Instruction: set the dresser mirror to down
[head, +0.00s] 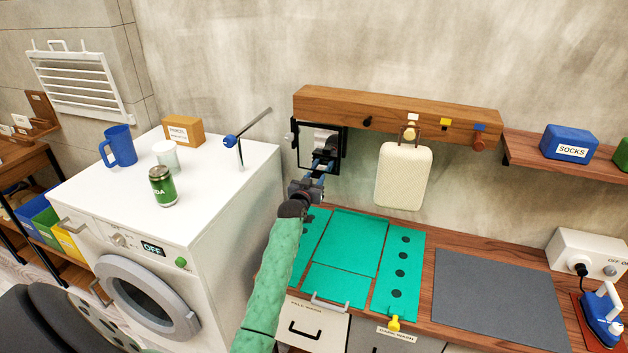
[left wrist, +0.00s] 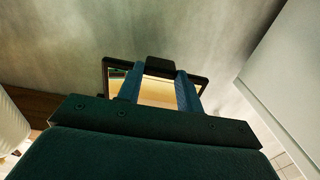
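The dresser mirror (head: 334,133) is a small black-framed panel below the left end of the wooden rail, against the wall. Its frame (left wrist: 199,82) also shows in the left wrist view, with a black tab (left wrist: 162,65) at the middle of its edge. My left gripper (head: 322,164) is at the mirror's lower edge. In the left wrist view its two blue fingers (left wrist: 160,82) stand apart, one on each side of the tab. I cannot tell whether they touch it. My right gripper is out of view.
The wooden rail (head: 350,105) carries pegs and a hanging cream board (head: 402,178) right of the mirror. A white washer (head: 215,185) stands to the left, with a blue-clamped rod (head: 230,141) near the mirror. Green panels (head: 345,240) lie on the counter below.

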